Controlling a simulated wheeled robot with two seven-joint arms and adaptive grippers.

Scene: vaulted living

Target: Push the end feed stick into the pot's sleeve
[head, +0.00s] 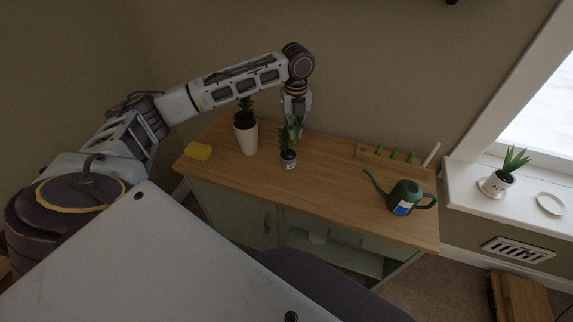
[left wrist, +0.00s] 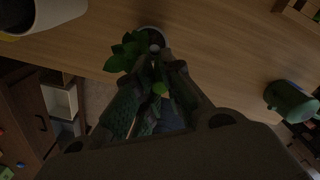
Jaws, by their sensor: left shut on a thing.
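My left gripper (head: 297,130) reaches down over the cabinet top, just behind a small grey pot (head: 288,162) with a leafy plant. It is shut on a green feed stick, of which only a little shows between the fingers; it also shows in the left wrist view (left wrist: 160,88). In that view the gripper (left wrist: 160,70) is close to the small pot (left wrist: 151,38), partly covered by leaves. The sleeve is too small and hidden to make out, so I cannot tell whether the stick touches it. My right gripper is not in view.
A wooden rack (head: 365,151) with several green sticks stands at the back right. A green watering can (head: 404,197) is at the front right. A tall white pot (head: 249,138) and a yellow sponge (head: 199,151) are to the left. The wooden top (head: 330,185) is clear in the middle.

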